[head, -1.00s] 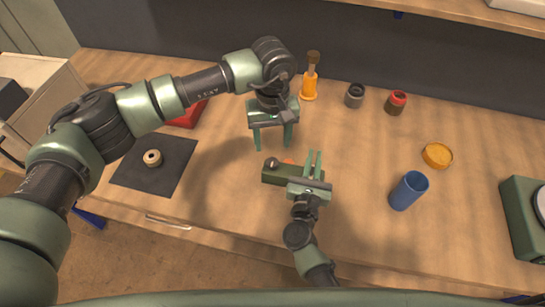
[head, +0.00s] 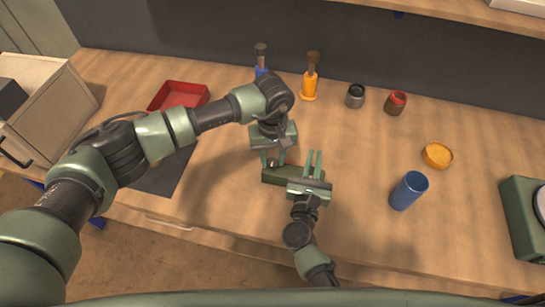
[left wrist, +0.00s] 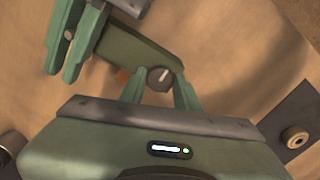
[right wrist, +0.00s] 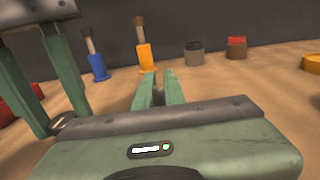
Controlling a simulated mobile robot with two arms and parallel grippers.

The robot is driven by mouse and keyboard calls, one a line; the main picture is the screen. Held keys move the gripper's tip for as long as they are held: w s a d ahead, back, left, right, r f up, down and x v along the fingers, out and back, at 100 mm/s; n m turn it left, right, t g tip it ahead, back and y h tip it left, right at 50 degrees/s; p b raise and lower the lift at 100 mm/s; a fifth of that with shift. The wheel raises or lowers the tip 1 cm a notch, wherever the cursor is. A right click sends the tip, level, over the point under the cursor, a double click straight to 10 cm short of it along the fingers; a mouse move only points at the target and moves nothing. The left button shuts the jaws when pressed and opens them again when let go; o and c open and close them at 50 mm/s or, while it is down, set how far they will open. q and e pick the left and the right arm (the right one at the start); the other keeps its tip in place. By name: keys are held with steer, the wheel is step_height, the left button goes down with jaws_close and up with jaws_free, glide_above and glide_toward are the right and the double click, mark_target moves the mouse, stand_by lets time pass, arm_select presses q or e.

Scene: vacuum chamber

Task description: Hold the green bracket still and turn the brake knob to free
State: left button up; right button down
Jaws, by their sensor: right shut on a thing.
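The green bracket (head: 276,175) lies on the bench in front of me; its long dark green body also shows in the left wrist view (left wrist: 132,45). The brake knob (left wrist: 159,76), dark with a pale mark, is on the bracket's end. My left gripper (head: 273,161) points down over that end. In the left wrist view its fingers (left wrist: 160,82) are open, one on each side of the knob, with gaps beside it. My right gripper (head: 313,155) is shut on the bracket at its other end. The grip itself is mostly hidden by the gripper body.
Orange (head: 309,82) and blue (head: 261,70) brush holders and two jars stand behind. A red tray (head: 180,95) and dark mat (head: 165,172) are left.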

arm_select(q)
steer(key=shift+n, duration=0.3)
jaws_close()
steer(key=n, duration=0.3)
steer(key=shift+n, duration=0.4)
steer(key=n, duration=0.9)
steer(key=shift+n, duration=2.2)
steer(key=o, duration=1.1)
jaws_free()
